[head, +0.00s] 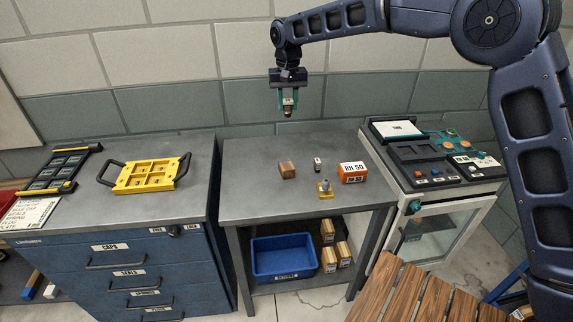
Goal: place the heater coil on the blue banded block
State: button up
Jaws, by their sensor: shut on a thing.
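My gripper (287,101) hangs pointing down above the back of the middle table. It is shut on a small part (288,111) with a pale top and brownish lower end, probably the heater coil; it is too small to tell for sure. The part is in the air, clear of the tabletop. A brown block (287,170) lies on the middle table, below the gripper in the picture. I cannot make out a blue band on it, and I cannot tell which thing is the blue banded block.
A blue bin (283,258) sits below. A yellow tray (148,175) is on the left cabinet; a control panel (425,150) stands right.

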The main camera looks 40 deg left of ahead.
jog(key=shift+s+a+f, duration=0.1)
jog(key=shift+s+f, duration=0.1)
jog(key=shift+f, duration=0.1)
notch_tip(320, 180, down, 19)
jog(key=shift+f, duration=0.15)
dwell(0.3)
jog(key=shift+f, duration=0.1)
jog(key=o, duration=1)
notch_tip(320, 180, up, 12)
jog(key=shift+r, duration=0.15)
